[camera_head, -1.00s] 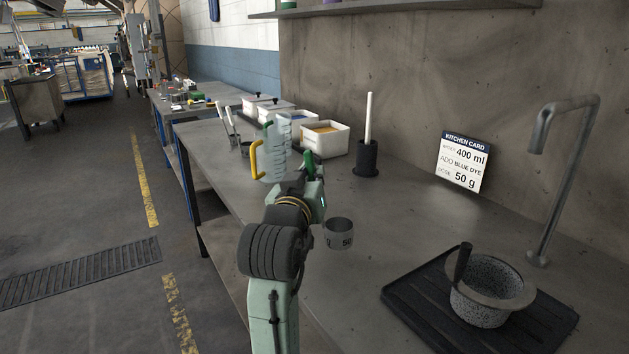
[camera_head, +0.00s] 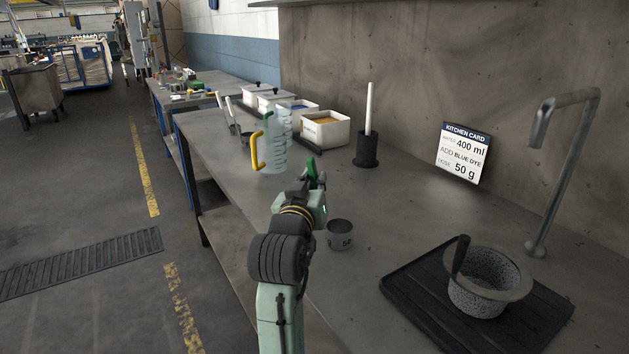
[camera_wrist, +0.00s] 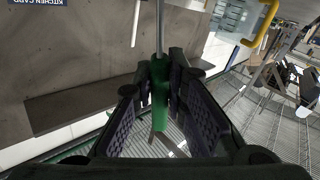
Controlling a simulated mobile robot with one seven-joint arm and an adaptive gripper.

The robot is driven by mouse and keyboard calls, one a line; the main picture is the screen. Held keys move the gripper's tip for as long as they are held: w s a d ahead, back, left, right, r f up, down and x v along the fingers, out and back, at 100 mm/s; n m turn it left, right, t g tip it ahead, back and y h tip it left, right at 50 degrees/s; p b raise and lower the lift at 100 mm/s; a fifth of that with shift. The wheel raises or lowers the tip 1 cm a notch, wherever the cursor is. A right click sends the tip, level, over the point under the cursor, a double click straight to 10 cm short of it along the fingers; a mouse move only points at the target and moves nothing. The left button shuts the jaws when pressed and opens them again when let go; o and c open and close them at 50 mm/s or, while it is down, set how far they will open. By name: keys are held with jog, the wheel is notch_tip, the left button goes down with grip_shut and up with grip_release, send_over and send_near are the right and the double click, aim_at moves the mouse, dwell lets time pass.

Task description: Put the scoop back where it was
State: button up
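In the wrist view my gripper (camera_wrist: 158,95) is closed around a dark green handle (camera_wrist: 160,108) with a thin grey shaft; I take this to be the scoop. Its bowl cannot be made out. In the head view my gripper (camera_head: 313,178) is above the bench, in front of the clear measuring jug (camera_head: 277,145) with a yellow handle. A little green shows at the fingertips there. White open boxes stand behind the jug, one with orange-yellow contents (camera_head: 325,133) and one with blue contents (camera_head: 298,107).
A grey metal cup marked 50 (camera_head: 340,238) stands right of my arm. A black holder (camera_head: 367,150) with a white rod is farther back. A stone mortar (camera_head: 484,295) sits on a black mat (camera_head: 415,305) by the tap (camera_head: 545,190).

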jog(key=o, duration=0.4)
jog(key=shift+c, duration=0.2)
jog(key=shift+r, duration=0.25)
jog(key=s+a+b, duration=0.1)
jog(key=s+b, duration=0.8)
jog(key=s, duration=0.2)
jog(key=shift+s+a+b, duration=0.35)
jog(key=shift+s+a, duration=0.05)
